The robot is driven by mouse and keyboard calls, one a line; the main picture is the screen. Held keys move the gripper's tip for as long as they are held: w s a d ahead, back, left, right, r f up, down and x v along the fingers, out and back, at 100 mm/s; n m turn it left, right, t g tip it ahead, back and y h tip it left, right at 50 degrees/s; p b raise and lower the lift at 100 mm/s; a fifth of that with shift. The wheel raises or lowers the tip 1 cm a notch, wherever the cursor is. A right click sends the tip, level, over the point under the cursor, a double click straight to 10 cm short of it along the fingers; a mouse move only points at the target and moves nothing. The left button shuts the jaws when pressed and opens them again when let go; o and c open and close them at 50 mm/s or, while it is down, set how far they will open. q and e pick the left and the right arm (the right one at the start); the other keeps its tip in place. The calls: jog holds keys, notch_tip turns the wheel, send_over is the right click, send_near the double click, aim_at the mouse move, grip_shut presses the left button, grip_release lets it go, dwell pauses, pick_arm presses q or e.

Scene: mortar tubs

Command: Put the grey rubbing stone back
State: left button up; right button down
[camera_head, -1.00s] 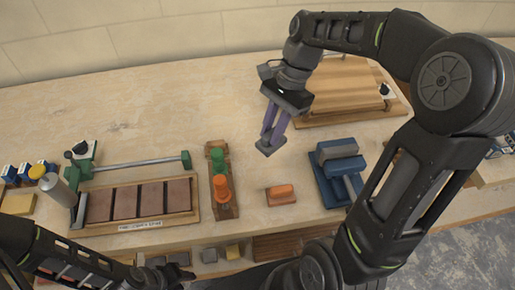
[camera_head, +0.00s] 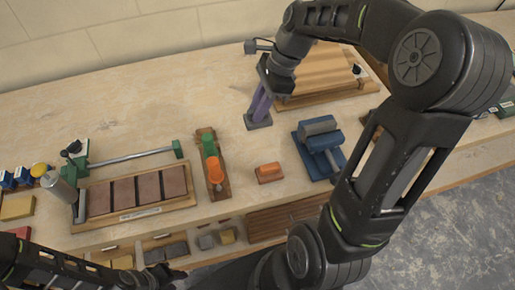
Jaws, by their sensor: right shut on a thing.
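The grey rubbing stone (camera_head: 258,122) is a small dark grey block over the middle of the bench, behind the orange block. My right gripper (camera_head: 260,105) points down with its purple fingers shut on the stone. The stone is level and low over the bench top; I cannot tell whether it touches. My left arm crosses the lower left corner. My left gripper (camera_head: 165,275) is dark and partly cut off at the bottom edge, and its jaws are not clear.
An orange block (camera_head: 269,173), a blue vise-like tool (camera_head: 321,152) and a wooden rack (camera_head: 222,187) with green and orange handles stand near the front. A wooden tray (camera_head: 140,214) holds several brown slabs. Grey blocks (camera_head: 165,252) lie below the bench edge. The back left bench is clear.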

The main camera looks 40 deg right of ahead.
jog(key=shift+w+d+f, duration=0.35)
jog(key=shift+w+f, duration=0.05)
jog(key=shift+w, duration=0.1)
jog(key=shift+s+a, duration=0.1)
notch_tip(320, 180, down, 6)
jog(key=shift+s+p, duration=0.1)
jog(key=shift+p, duration=0.2)
jog(key=shift+f, duration=1.85)
jog(key=shift+f, duration=0.15)
jog(key=c, duration=1.3)
grip_release()
